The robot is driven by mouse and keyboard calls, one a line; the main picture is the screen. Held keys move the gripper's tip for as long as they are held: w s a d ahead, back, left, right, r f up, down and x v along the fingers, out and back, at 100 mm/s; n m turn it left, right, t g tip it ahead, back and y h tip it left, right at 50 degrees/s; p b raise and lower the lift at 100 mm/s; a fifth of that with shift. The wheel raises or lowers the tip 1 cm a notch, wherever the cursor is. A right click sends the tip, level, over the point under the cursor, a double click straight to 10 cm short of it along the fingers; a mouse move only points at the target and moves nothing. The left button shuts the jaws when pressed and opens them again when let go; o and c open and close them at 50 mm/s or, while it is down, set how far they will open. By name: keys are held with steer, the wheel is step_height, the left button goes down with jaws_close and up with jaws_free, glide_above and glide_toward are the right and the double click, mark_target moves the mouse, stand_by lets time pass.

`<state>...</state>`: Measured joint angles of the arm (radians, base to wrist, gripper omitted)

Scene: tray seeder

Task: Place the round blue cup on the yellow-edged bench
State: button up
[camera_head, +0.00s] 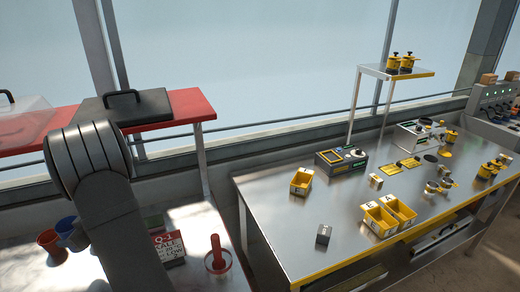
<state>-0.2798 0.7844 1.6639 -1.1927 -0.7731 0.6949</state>
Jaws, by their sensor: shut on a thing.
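My arm's dark link comes down at the left and runs out of the bottom edge.
On the bench are yellow bins (301,182), a grey block (323,234), a control box (341,160) and several small yellow-and-metal parts. A raised shelf (397,72) stands at the back.

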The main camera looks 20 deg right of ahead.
steer(key=w+d+r+m+t+h, duration=0.1)
steer(key=w+d+m+t+h, duration=0.2)
steer(key=d, duration=1)
steer(key=w+d+m+t+h, duration=0.15)
steer(key=w+d, duration=0.35)
steer(key=d, duration=0.8)
steer(key=w+d+r+m+t+h, duration=0.1)
steer(key=w+d+m+t+h, duration=0.2)
steer(key=d, duration=1.1)
steer(key=s+d+r+m+h, duration=0.1)
steer(key=s+d+m+h, duration=0.15)
steer(key=d, duration=1.05)
steer(key=s+d+m+h, duration=0.2)
steer(key=d+m+h, duration=0.1)
steer(key=d, duration=0.9)
steer(key=s+d+r+m+g+h, duration=0.15)
steer(key=s+d+m+h, duration=0.25)
steer(key=s+d, duration=1.05)
steer(key=s+d+r+m+g+h, duration=0.1)
steer(key=s+d+m+g+h, duration=0.25)
steer(key=s+d, duration=1.1)
glide_above(344, 199)
step_height(344, 199, down, 7)
steer(key=shift+w+f+m+t+h, duration=0.1)
steer(key=shift+f+m+t+h, duration=0.3)
steer(key=shift+f, duration=1.35)
steer(key=shift+f, duration=0.1)
steer(key=o, duration=1.1)
